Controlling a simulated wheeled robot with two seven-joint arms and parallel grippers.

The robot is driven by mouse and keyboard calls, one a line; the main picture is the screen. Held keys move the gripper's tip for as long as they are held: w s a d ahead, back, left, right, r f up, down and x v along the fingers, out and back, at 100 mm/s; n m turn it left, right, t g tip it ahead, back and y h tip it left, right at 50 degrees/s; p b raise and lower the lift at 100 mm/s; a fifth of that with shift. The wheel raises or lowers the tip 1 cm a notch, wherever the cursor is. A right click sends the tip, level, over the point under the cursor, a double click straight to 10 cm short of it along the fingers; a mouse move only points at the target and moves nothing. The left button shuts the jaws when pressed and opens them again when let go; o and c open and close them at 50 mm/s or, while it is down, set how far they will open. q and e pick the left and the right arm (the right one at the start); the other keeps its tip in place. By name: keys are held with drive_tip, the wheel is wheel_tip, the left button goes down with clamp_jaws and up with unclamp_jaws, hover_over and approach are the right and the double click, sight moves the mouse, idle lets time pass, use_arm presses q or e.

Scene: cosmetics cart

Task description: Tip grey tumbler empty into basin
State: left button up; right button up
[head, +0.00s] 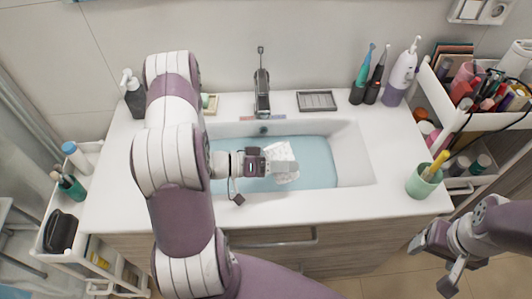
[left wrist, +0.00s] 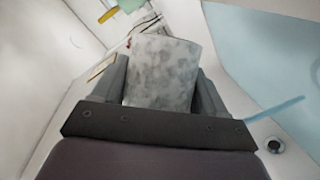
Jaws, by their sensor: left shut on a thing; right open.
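The grey tumbler (left wrist: 163,72) has a mottled, marble-like surface. In the left wrist view it sits between the two fingers of my left gripper (left wrist: 163,95), which is shut on it. In the head view the tumbler (head: 287,152) shows partly behind my left gripper (head: 284,166), above the basin. Its mouth and contents are not clear to me, and I cannot tell its exact tilt. My right gripper (head: 437,258) is open and empty, off the counter's right front.
A faucet (head: 262,95) stands behind the basin. A soap dish (head: 317,101), two electric toothbrushes (head: 374,80) and a white bottle (head: 402,72) stand at the back. A dark pump bottle (head: 133,95) stands at the left.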

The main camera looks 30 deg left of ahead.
use_arm(q)
drive_tip(key=shift+f+n+h+b, duration=0.5)
drive_tip(key=shift+n+b, duration=0.7)
drive_tip(key=shift+b, duration=0.15)
idle(0.8)
drive_tip(key=shift+r+n+t+h, duration=0.3)
drive_tip(key=shift+r+n+h, duration=0.15)
drive_tip(key=shift+n, duration=0.25)
idle(0.6)
drive_tip(key=shift+w+a+f+n+t, duration=0.15)
drive_tip(key=shift+w+a+n, duration=0.1)
drive_tip(key=shift+a+n, duration=0.15)
drive_tip(key=shift+w+a+f+n+t, duration=0.15)
drive_tip(key=shift+w+a+n, duration=0.1)
drive_tip(key=shift+a+n, duration=0.15)
idle(0.4)
drive_tip(key=shift+w+a+r+n+t+h+p, duration=0.1)
drive_tip(key=shift+a+r+n+t+h+p, duration=0.2)
drive_tip(key=shift+n, duration=0.45)
drive_tip(key=shift+w+a+r+n+t+h+p, duration=0.1)
drive_tip(key=shift+r+n+t+h+p, duration=0.15)
drive_tip(key=shift+r+n+p, duration=0.4)
idle(0.4)
